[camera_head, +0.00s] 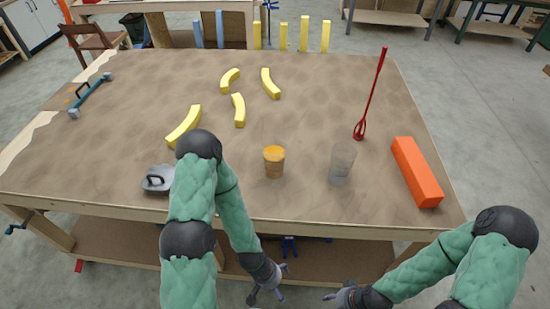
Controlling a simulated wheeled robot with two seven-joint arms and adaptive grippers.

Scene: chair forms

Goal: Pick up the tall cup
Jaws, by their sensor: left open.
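A tall grey, see-through cup (342,164) stands upright on the brown worktable (330,80), near its front edge and right of centre. A shorter cup with an orange-yellow top (274,163) stands upright to its left. My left gripper (269,290) is open and empty, below and in front of the table's front edge, apart from both cups. My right gripper (336,298) is low at the bottom edge of the view, also in front of the table and partly cut off. Its finger opening is unclear.
Several yellow curved pieces (239,110) lie farther back. A grey tool (158,178) sits beside my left arm. The table between the two cups is clear.

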